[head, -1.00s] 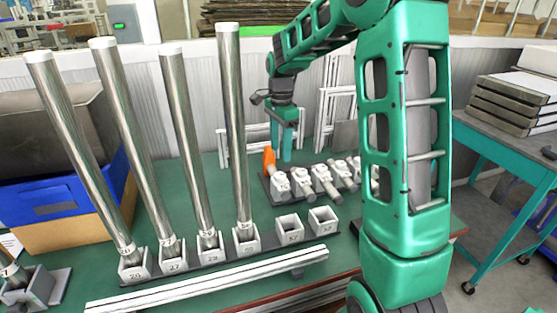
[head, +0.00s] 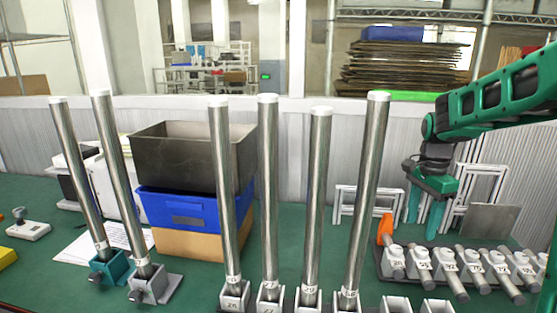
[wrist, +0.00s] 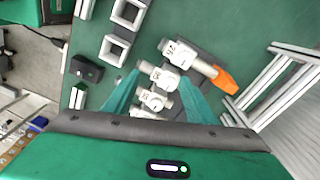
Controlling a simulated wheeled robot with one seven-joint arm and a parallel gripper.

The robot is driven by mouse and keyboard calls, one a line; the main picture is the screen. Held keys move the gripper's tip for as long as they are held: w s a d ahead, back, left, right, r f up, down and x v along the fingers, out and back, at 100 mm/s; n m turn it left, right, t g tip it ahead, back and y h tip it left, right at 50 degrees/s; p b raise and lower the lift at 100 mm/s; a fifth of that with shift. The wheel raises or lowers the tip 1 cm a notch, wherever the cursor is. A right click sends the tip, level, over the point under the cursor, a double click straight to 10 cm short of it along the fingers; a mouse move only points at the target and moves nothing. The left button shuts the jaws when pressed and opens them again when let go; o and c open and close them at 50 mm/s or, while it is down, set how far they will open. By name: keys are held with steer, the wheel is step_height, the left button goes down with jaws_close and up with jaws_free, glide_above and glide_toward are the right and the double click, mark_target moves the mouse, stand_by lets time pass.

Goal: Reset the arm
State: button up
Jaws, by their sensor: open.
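My gripper (head: 426,216) is at the right in the head view, fingers pointing down above the back of the table. In the wrist view my gripper (wrist: 152,97) shows its two teal fingers spread apart with nothing held between them. Below it stands a row of grey numbered fittings (head: 447,264), which also shows in the wrist view (wrist: 160,77). An orange-ended piece (head: 385,230) lies at the left end of that row, beside the gripper and apart from it; the orange end (wrist: 222,80) shows in the wrist view too.
Several tall metal tubes (head: 270,190) stand in numbered blocks left of the gripper. Two empty square sockets (head: 395,304) lie at the front. A blue bin (head: 186,208) sits behind the tubes. White frames (head: 358,200) stand against the back wall.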

steer(key=s+f+n, duration=0.2)
steer(key=s+n, duration=0.8)
steer(key=s, duration=2.1)
steer(key=shift+y, duration=0.3)
steer(key=shift+d, duration=0.1)
